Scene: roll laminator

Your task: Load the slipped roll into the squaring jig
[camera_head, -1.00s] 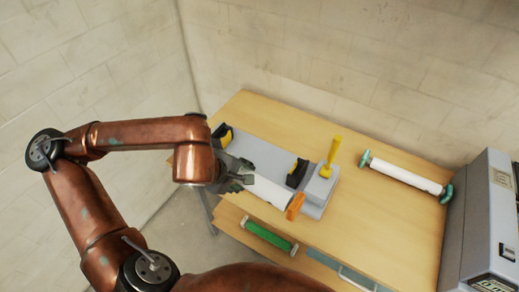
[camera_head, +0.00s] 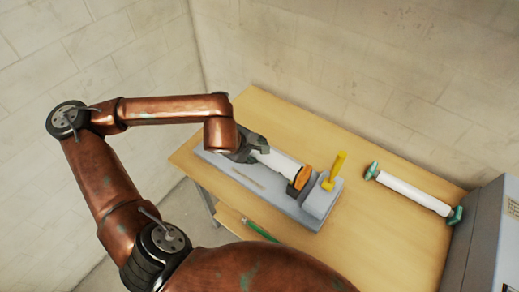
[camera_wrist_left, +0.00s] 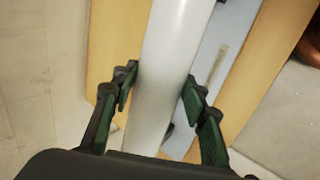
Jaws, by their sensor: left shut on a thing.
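The white roll (camera_head: 277,162) with an orange end (camera_head: 302,178) lies lengthwise over the squaring jig, a long grey base (camera_head: 262,187) on the table. My left gripper (camera_head: 262,152) is shut on the roll near its far-left end. In the left wrist view, the fingers (camera_wrist_left: 160,82) lie on both sides of the white roll (camera_wrist_left: 172,50). The orange end is at the dark cradle (camera_head: 292,190) beside the jig's raised block; I cannot tell whether it rests there. The other cradle is hidden behind the gripper and roll. My right gripper is not in view.
A yellow upright lever (camera_head: 336,170) stands at the jig's right end. A second white roll with green ends (camera_head: 411,192) lies on the table (camera_head: 365,240) to the right. A grey machine (camera_head: 490,235) stands at the right edge. A green item (camera_head: 260,230) shows below the table's front edge.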

